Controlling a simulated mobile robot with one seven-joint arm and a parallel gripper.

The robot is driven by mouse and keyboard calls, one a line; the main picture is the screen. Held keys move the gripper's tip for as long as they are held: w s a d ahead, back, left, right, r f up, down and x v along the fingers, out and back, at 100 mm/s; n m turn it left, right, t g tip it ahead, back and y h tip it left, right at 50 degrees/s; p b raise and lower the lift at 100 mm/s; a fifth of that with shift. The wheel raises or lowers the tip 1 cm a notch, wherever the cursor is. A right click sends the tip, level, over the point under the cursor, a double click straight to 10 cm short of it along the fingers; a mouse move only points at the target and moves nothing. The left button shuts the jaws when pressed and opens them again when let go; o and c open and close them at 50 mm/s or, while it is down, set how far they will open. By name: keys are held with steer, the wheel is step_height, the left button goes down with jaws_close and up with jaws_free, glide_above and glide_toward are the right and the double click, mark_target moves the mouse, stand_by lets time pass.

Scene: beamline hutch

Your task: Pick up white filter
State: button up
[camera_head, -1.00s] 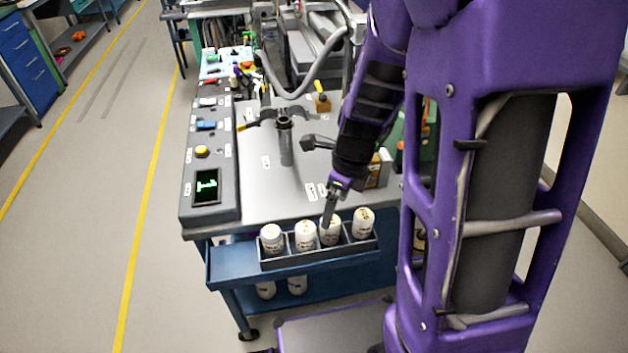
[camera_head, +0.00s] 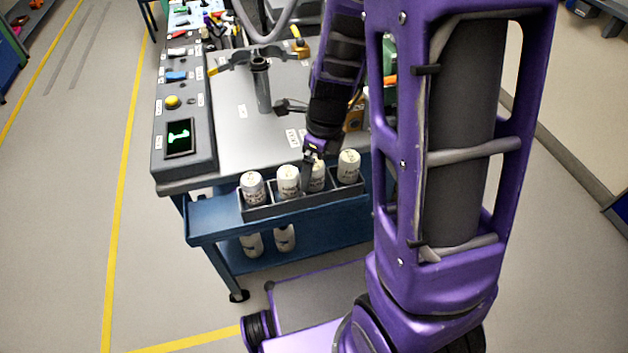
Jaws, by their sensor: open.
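Several white cylinders with dark printed labels stand upright in a row in a dark grey divided tray at the table's front. From left to right they are a first white filter (camera_head: 252,187), a second white filter (camera_head: 288,182), a third white filter (camera_head: 319,173) and a last white filter (camera_head: 349,166). I cannot tell which one the task means. My gripper (camera_head: 306,182) points down between the second and third, its fingers close to them. It holds nothing that I can see. Its far finger and any contact are hidden.
The dark tray (camera_head: 262,212) sits on a blue cart shelf (camera_head: 213,225). More white cylinders (camera_head: 251,245) stand on the lower shelf. Behind is a grey bench (camera_head: 238,140) with a metal post (camera_head: 262,88) and a control panel (camera_head: 180,138) at left. Open floor lies left.

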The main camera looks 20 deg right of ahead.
steer(key=shift+c, duration=0.3)
jaws_close()
steer(key=shift+r, duration=0.2)
step_height(320, 180, up, 18)
steer(key=p, duration=0.5)
